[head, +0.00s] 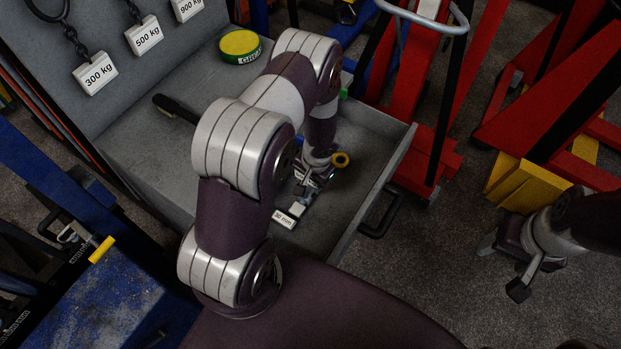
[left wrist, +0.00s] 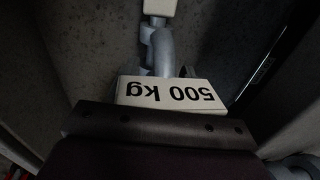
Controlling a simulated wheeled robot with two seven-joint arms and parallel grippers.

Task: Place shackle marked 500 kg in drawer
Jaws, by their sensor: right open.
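In the left wrist view, a white tag marked 500 kg (left wrist: 172,93) sits upside down close against my left gripper, with a grey metal shackle (left wrist: 163,50) just beyond it. My left gripper (head: 308,183) is low inside the open grey drawer (head: 357,185) in the head view, partly hidden by my arm. Its fingertips are not clear, so I cannot tell whether it grips the shackle. My right gripper (head: 506,267) is open and empty above the floor at the right.
A green and yellow tin (head: 240,46) and a black-handled brush (head: 174,108) lie on the grey top. Tags marked 300 kg (head: 96,73) and 900 kg (head: 187,8) hang alongside. Red jack frames (head: 440,140) stand right.

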